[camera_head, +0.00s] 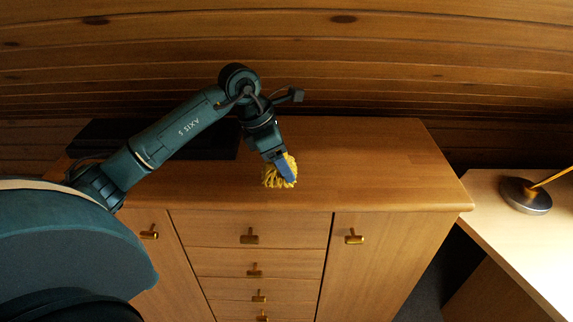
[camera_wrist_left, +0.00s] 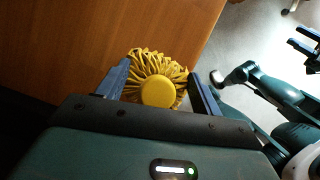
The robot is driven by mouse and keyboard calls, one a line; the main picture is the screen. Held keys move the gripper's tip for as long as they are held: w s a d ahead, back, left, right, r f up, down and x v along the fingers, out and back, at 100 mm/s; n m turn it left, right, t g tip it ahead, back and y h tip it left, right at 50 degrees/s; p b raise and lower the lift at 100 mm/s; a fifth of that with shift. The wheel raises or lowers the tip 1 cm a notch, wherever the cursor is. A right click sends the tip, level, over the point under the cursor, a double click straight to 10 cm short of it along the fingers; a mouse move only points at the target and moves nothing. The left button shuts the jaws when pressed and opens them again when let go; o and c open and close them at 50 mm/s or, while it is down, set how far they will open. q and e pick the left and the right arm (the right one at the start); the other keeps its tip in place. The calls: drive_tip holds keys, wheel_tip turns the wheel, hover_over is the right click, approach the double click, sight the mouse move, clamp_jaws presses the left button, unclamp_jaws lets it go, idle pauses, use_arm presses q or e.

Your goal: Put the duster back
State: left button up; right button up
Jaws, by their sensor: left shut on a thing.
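The duster (camera_head: 277,177) has yellow, mop-like strands and is held between the fingers of my left gripper (camera_head: 283,170), above the top of the wooden cabinet near its front edge. In the left wrist view the duster (camera_wrist_left: 158,90) shows a round yellow middle with loops around it. There the two blue fingers of my left gripper (camera_wrist_left: 158,84) stand on either side of it. Whether the duster touches the cabinet top is hard to tell. My right gripper is not in the head view.
The wooden cabinet (camera_head: 370,170) has drawers and doors with brass handles, and its top is clear at the right. A dark flat panel (camera_head: 210,148) lies at the back left, behind my arm. A pale desk (camera_head: 500,215) with a round metal lamp base (camera_head: 525,195) stands at the right.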

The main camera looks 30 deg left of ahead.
use_arm(q)
drive_tip(key=shift+w+d, duration=0.25)
drive_tip(key=shift+d, duration=0.05)
drive_tip(key=shift+f, duration=0.15)
wheel_tip(320, 180, down, 3)
drive_tip(key=shift+f+p, duration=0.1)
drive_tip(key=shift+p, duration=0.2)
drive_tip(key=shift+f, duration=0.2)
drive_tip(key=o, duration=0.9)
drive_tip(key=shift+o, duration=0.2)
drive_tip(key=shift+r, duration=0.1)
drive_tip(key=shift+a+r, duration=0.1)
drive_tip(key=shift+r, duration=0.15)
drive_tip(key=v, duration=0.7)
drive_tip(key=shift+r+b, duration=0.1)
drive_tip(key=shift+b, duration=0.25)
drive_tip(key=shift+s, duration=0.15)
